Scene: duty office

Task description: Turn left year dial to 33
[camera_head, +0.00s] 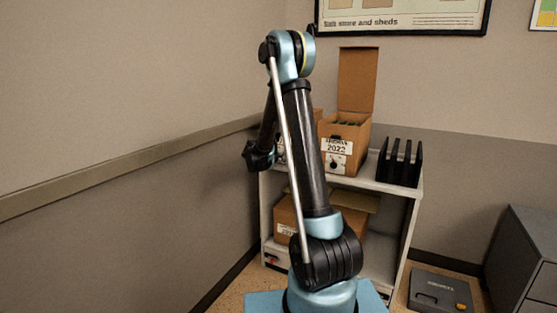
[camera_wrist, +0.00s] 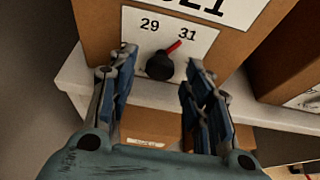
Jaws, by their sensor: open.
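The left year dial (camera_wrist: 160,65) is a black round knob with a red pointer on a white plate (camera_wrist: 138,22) in the wrist view. The pointer leans up and right, toward the printed 31. A 29 is printed to its left; no 33 shows. The plate is on a cardboard box (camera_wrist: 95,25) whose label is cut off, ending in 21. My gripper (camera_wrist: 162,62) is open, one finger on each side of the knob, with gaps between the fingers and the knob. In the head view my arm hides most of this box, and my gripper (camera_head: 257,156) is beside it.
An open cardboard box (camera_head: 354,135) marked 2022 with its own dial (camera_head: 334,163) stands to the right on the shelf unit (camera_head: 390,190). Black file holders (camera_head: 400,163) are beyond it. Another box (camera_head: 286,217) is on the lower shelf. A wall (camera_head: 130,150) is close on the left.

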